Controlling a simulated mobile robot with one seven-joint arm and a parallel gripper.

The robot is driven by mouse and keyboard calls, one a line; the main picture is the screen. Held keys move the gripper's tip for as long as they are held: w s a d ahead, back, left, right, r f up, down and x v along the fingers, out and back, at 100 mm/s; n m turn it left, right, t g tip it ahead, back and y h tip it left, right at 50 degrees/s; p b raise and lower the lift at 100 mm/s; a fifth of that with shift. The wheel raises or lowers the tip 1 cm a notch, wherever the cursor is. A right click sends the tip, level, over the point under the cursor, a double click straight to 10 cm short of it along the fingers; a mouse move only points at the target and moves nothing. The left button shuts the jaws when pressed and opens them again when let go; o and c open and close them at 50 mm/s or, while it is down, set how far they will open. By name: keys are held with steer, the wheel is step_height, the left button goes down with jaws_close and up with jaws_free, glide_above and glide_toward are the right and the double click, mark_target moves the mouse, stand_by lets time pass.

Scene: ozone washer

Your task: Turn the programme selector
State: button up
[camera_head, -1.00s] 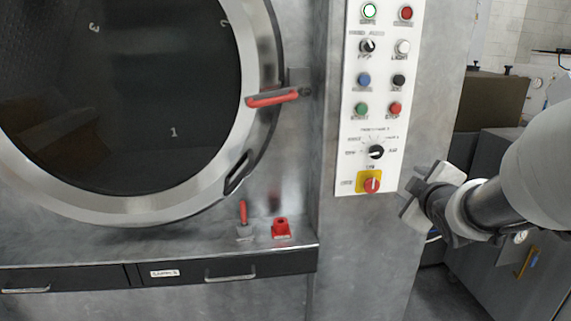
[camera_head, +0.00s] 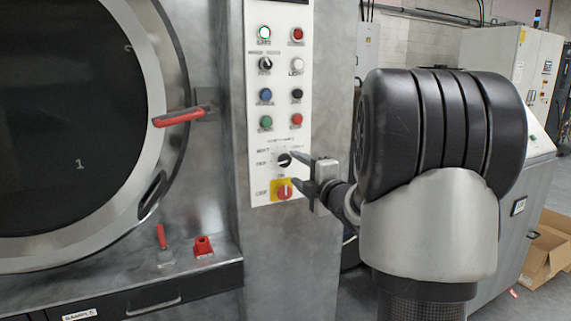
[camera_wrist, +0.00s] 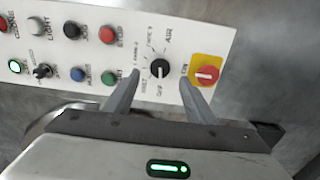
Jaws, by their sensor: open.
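The programme selector is a round black knob (camera_head: 284,160) with a pale pointer, low on the white control panel (camera_head: 262,110). In the wrist view the knob (camera_wrist: 159,68) has printed labels around it and lies between and a little beyond my fingertips. My gripper (camera_head: 298,171) comes in from the right in the head view, its fingers close to the panel at the knob. In the wrist view my gripper (camera_wrist: 160,79) is open, one finger on each side of the knob. I cannot tell whether either finger touches the knob.
A red rotary switch on a yellow plate (camera_head: 281,190) sits just below the selector, close to one finger. Several coloured buttons and a smaller black selector (camera_head: 265,64) are higher up. The round door's red handle (camera_head: 179,117) is to the left.

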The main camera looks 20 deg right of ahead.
mark_target(286, 161)
steer(key=w, duration=0.6)
steer(key=shift+w+a, duration=0.15)
steer(key=shift+w, duration=0.25)
steer(key=c, duration=1)
